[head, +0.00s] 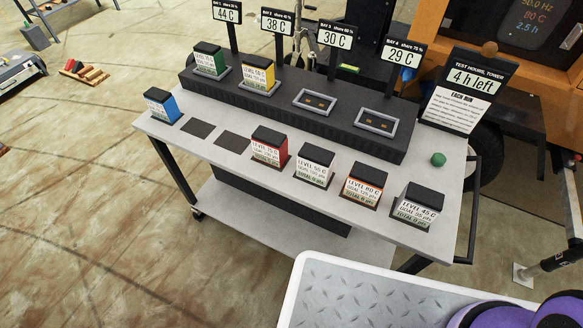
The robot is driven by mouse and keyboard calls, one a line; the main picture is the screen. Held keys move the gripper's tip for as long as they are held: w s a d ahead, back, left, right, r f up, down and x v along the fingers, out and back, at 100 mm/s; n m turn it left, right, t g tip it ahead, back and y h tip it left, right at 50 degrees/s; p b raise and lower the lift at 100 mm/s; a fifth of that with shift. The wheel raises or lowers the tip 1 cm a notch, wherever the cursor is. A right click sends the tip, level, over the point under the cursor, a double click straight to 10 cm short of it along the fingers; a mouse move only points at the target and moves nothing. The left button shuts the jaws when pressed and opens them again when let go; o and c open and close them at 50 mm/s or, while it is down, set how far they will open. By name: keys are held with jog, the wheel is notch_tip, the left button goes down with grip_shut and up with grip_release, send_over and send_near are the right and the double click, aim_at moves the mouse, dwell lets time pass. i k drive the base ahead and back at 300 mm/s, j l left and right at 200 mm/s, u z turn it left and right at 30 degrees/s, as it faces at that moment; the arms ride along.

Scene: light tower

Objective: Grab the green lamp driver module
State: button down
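The green lamp driver module (210,61) sits upright in the leftmost bay of the long black rack (290,105), at the back left of the grey table. It has a black top, green sides and a white printed label on its front. It stands below a sign reading 44 C (227,13). A yellow module (258,77) sits in the bay to its right. My gripper is not in view, and nothing shows touching the green module.
Blue (161,105), red (269,147), white (314,166), orange (364,186) and dark (417,206) modules line the front of the table (222,160). Two dark pads there are bare. Two right bays (376,124) are empty. A green ball (438,159) lies near the right end.

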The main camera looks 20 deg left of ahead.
aim_at(210, 57)
jog(key=u, duration=1.3)
jog(key=z, duration=0.55)
jog(key=i+j+z, duration=0.2)
jog(key=j, duration=0.15)
jog(key=j+z, duration=0.25)
jog(key=i+j+z, duration=0.2)
jog(key=j, duration=0.25)
jog(key=j+z, duration=0.2)
jog(key=j, duration=0.15)
jog(key=i+j+z, duration=0.15)
jog(key=j, duration=1.45)
jog(key=j+z, duration=0.15)
jog(key=j, duration=1.5)
jog(key=i, duration=0.05)
